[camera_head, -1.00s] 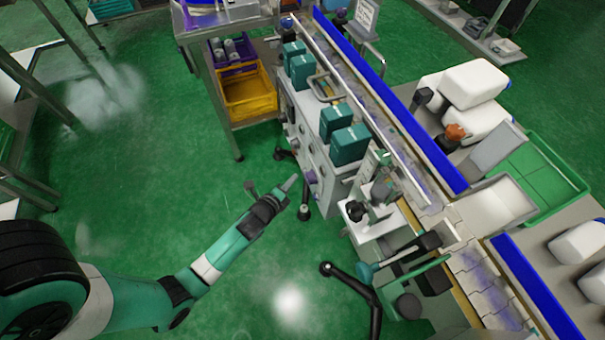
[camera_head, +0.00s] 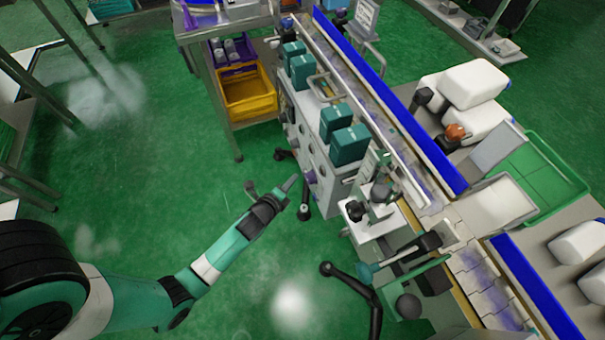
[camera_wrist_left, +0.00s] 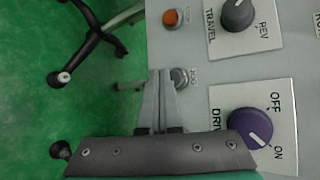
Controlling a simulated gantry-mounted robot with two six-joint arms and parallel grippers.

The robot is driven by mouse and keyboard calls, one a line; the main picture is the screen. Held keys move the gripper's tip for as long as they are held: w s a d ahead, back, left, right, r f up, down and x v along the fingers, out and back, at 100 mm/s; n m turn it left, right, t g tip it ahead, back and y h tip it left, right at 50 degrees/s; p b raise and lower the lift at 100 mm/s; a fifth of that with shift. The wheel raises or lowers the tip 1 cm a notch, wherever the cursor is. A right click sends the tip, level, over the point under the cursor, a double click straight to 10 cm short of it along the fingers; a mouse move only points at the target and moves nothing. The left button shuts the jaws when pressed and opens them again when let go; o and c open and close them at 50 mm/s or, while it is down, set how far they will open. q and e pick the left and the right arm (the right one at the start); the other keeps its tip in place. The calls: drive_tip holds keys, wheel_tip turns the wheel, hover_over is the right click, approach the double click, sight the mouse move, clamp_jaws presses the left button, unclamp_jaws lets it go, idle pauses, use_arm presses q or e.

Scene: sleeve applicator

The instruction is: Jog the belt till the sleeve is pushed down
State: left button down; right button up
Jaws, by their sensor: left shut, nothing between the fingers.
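My left gripper (camera_head: 291,184) is shut and empty beside the front panel of the conveyor machine (camera_head: 318,172). In the left wrist view its closed fingers (camera_wrist_left: 160,80) point at the panel edge, just left of a small round grey button (camera_wrist_left: 180,77) labelled JOG. I cannot tell whether they touch it. The purple DRIVE knob (camera_wrist_left: 250,126) has its white mark towards ON. The black TRAVEL knob (camera_wrist_left: 237,14) is partly cut off by the frame. The belt (camera_head: 368,100) runs between rails in the head view. I cannot make out the sleeve. My right gripper is not in view.
An orange button (camera_wrist_left: 171,17) sits above the grey one. Teal boxes (camera_head: 349,145) stand on the machine. A yellow crate (camera_head: 248,92) is on a shelf behind. Black support legs (camera_head: 355,285) reach over the floor. The green floor left of the machine is mostly open.

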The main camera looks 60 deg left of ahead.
use_arm(q)
drive_tip(key=shift+w, duration=0.15)
drive_tip(key=shift+w, duration=0.3)
